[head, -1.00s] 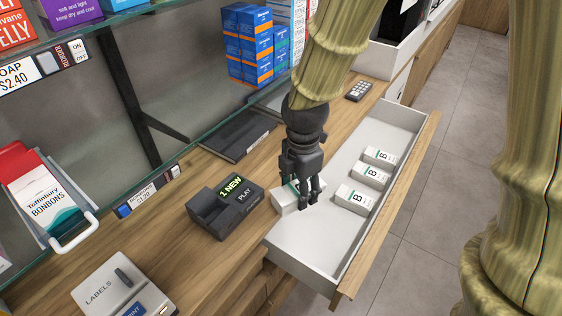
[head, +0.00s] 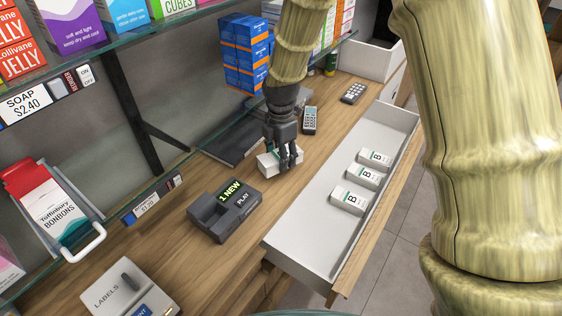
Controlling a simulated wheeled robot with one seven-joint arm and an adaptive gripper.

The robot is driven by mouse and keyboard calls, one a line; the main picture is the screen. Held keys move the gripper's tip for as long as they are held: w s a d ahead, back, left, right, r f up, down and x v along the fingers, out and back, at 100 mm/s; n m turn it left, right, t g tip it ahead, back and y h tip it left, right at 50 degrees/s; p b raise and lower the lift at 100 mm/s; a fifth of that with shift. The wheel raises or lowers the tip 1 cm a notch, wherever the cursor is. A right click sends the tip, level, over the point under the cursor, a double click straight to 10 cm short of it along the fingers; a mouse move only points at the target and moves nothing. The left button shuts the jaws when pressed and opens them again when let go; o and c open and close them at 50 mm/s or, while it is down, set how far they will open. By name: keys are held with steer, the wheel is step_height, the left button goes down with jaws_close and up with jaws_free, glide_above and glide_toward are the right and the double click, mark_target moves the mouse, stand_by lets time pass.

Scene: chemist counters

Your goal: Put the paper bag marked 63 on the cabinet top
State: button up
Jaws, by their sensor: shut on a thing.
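My gripper (head: 285,165) points down over the wooden counter (head: 150,228) and is shut on a small white box (head: 266,161). The fingers cover part of this box, and its marking is not readable. I cannot tell whether the box touches the counter or hangs just above it. No paper bag marked 63 is visible, and I cannot make out a cabinet top for it.
An open white drawer (head: 306,232) holds three white boxes marked B (head: 349,199). A dark answering machine (head: 223,210) shows "1 NEW". A handset (head: 309,121), a remote (head: 353,93) and a labels box (head: 122,288) lie on the counter. A glass shelf overhangs left.

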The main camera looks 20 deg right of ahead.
steer(key=shift+f+p, duration=0.6)
steer(key=shift+f, duration=1.05)
steer(key=shift+f, duration=0.1)
steer(key=o, duration=1.1)
steer(key=shift+r+b, duration=1.45)
steer(key=shift+r, duration=4.65)
